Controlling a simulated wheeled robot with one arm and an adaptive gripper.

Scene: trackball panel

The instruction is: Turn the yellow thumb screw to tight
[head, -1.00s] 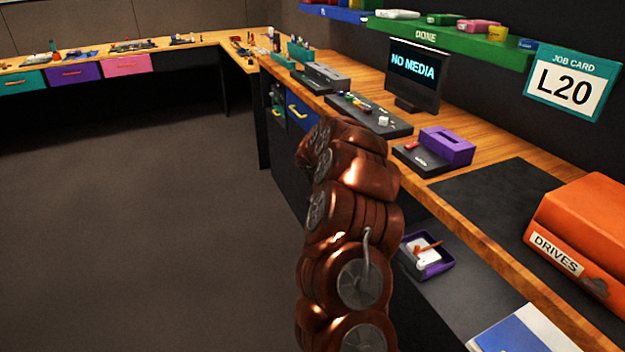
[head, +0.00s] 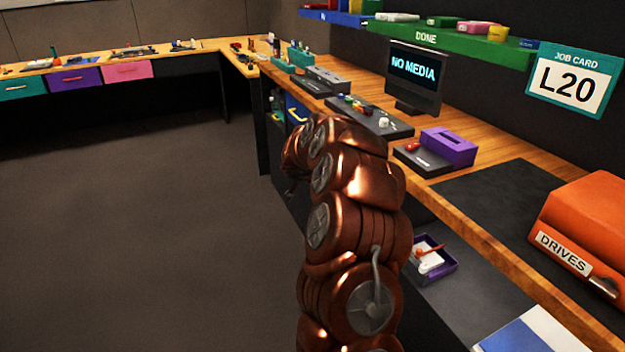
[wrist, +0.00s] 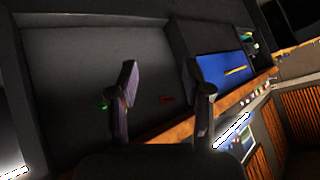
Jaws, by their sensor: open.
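I cannot pick out the yellow thumb screw for certain in either view. A black panel (head: 397,131) with small coloured parts and a white knob (head: 383,122) lies on the wooden bench in the head view; the parts are too small to tell apart. In the wrist view my gripper (wrist: 159,78) is open and empty, its two fingers well apart in front of the dark bench front. In the head view my arm mostly hides the gripper, which is low on the aisle side of the bench, apart from the panel.
A monitor (head: 414,77) stands behind the panel. A purple box (head: 448,146) and an orange box (head: 585,222) stand nearer. The wooden bench edge (head: 478,237) runs beside my arm. A blue drawer (wrist: 220,67) shows in the wrist view. The floor (head: 140,220) to the left is clear.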

